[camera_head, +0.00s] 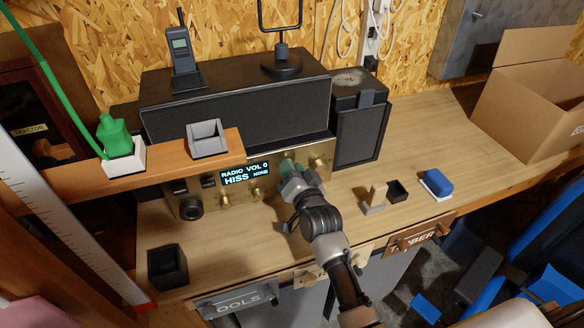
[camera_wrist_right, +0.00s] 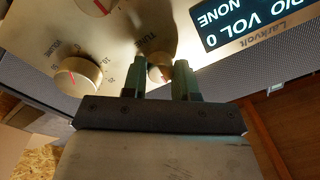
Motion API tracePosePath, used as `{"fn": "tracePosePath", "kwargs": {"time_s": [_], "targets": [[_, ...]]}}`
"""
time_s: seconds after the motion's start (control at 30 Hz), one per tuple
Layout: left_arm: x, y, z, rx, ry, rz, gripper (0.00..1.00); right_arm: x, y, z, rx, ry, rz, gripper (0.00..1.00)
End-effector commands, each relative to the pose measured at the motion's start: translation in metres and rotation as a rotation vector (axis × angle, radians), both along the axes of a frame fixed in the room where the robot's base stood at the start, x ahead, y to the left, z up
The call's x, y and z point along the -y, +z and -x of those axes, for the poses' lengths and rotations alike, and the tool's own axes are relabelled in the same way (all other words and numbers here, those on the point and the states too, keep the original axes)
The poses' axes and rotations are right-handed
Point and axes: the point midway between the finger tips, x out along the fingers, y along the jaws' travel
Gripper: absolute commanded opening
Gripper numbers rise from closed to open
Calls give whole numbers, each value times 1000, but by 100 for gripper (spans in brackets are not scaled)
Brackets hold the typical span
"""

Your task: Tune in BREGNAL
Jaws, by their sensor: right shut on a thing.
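The radio is a long dark cabinet (camera_head: 235,112) with a brass front panel at the back of the bench. Its lit display (camera_head: 245,173) reads "RADIO VOL 0" and "HISS NONE"; part of it shows upside down in the right wrist view (camera_wrist_right: 240,25). My right gripper (camera_head: 293,172) is at the panel, right of the display. In the wrist view its green fingers (camera_wrist_right: 160,80) are shut on the small brass knob (camera_wrist_right: 158,68) marked TUNE. My left gripper is not in view.
A wooden shelf (camera_head: 85,188) crosses in front of the radio's left, bearing a green bottle (camera_head: 114,133) and a grey tray (camera_head: 208,140). A black speaker (camera_head: 360,132) stands right of the radio. Small holders and a blue block (camera_head: 439,182) sit right of my arm.

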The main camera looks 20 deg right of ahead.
Motion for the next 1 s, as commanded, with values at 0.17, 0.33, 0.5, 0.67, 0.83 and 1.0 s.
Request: {"fn": "tracePosePath", "kwargs": {"time_s": [0.17, 0.33, 0.5, 0.67, 0.83, 1.0], "targets": [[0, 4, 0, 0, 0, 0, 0, 0, 0, 0, -6, 0, -158, 5], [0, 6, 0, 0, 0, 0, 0, 0, 0, 0, -10, 0, -280, 5], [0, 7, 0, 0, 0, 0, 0, 0, -1, 0, -13, 0, -369, 5], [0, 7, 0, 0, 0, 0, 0, 0, -1, 0, -15, 0, -422, 5], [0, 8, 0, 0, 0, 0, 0, 0, -1, 0, -15, 0, -446, 5], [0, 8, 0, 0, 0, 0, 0, 0, -1, 0, -16, 0, -452, 5]]}}
